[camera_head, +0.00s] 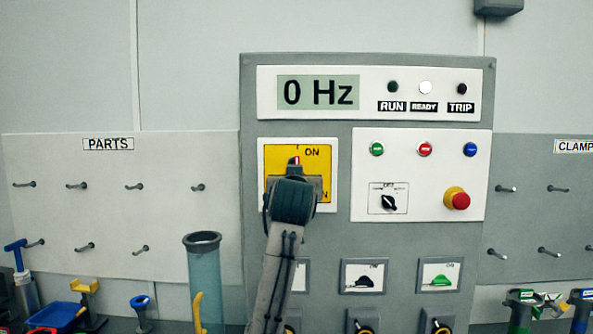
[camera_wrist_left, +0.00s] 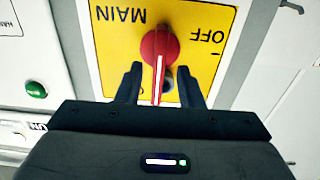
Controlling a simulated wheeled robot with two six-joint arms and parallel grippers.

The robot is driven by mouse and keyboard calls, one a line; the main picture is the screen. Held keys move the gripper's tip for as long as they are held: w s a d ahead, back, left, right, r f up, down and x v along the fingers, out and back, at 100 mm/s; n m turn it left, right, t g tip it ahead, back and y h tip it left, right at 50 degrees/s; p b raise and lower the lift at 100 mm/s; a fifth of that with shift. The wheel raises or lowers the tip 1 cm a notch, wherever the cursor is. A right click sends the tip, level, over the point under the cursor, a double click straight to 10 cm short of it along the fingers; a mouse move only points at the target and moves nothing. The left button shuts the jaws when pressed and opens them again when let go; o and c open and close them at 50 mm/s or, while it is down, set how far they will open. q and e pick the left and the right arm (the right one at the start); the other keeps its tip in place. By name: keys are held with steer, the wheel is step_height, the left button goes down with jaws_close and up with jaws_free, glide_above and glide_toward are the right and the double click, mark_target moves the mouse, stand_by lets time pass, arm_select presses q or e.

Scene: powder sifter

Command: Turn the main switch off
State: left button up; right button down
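The main switch is a round red knob (camera_wrist_left: 158,48) with a white line along its handle, on a yellow plate (camera_wrist_left: 112,50) marked MAIN and OFF, upside down in the left wrist view. In the head view the yellow plate (camera_head: 277,155) also shows ON at its upper right, and the knob's tip (camera_head: 296,160) points up. My left gripper (camera_wrist_left: 161,84) is open, with one finger on each side of the handle and gaps visible between. In the head view my left gripper (camera_head: 295,175) covers most of the knob. My right gripper is in neither view.
The grey panel holds a display (camera_head: 318,92) reading 0 Hz, a lit READY lamp (camera_head: 425,88), a red emergency button (camera_head: 457,199) and a black selector (camera_head: 389,203). A clear tube (camera_head: 204,280) stands left of my arm. Tools stand along both sides.

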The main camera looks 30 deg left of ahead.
arm_select(q)
steer(key=shift+p+x, duration=0.3)
steer(key=shift+x, duration=0.9)
steer(key=shift+d, duration=0.1)
jaws_close()
